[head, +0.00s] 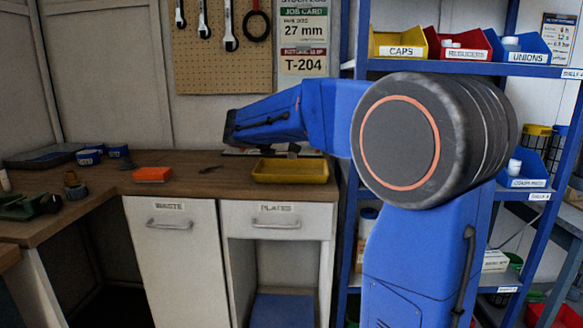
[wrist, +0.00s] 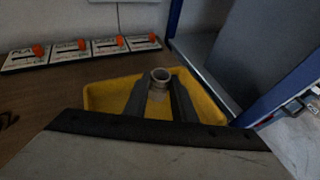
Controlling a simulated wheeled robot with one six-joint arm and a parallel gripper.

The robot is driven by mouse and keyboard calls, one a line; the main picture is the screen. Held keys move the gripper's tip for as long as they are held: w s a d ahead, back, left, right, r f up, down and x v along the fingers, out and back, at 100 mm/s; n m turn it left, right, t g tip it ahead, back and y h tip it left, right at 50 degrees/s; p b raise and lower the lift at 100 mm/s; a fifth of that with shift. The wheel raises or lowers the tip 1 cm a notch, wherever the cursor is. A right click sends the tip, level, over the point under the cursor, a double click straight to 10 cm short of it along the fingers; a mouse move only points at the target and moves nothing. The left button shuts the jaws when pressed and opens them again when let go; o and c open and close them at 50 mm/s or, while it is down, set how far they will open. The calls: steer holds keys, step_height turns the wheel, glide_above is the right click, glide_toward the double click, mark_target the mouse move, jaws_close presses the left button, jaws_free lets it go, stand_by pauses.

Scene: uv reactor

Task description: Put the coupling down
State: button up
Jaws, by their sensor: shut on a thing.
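The coupling (wrist: 160,75) is a small pale grey ring at the tips of my gripper (wrist: 160,88) in the wrist view. The two dark fingers are shut on it, one on each side. Coupling and fingertips are over a shallow yellow tray (wrist: 97,98). I cannot tell whether the coupling touches the tray floor. In the head view the yellow tray (head: 290,177) sits on the wooden counter below my blue arm. My gripper and the coupling are not clearly visible there, being mostly hidden by the arm.
Several white panels with orange levers (wrist: 72,50) stand behind the tray. A blue shelf post (wrist: 173,18) rises to its right. An orange box (head: 152,174) lies left on the counter (head: 225,178). Blue shelving with labelled bins (head: 400,44) stands at the right.

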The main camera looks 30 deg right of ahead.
steer(key=shift+w+f, duration=0.1)
steer(key=shift+f, duration=2.65)
steer(key=shift+f, duration=0.1)
steer(key=o, duration=1)
steer(key=shift+a, duration=0.1)
steer(key=v, duration=1.2)
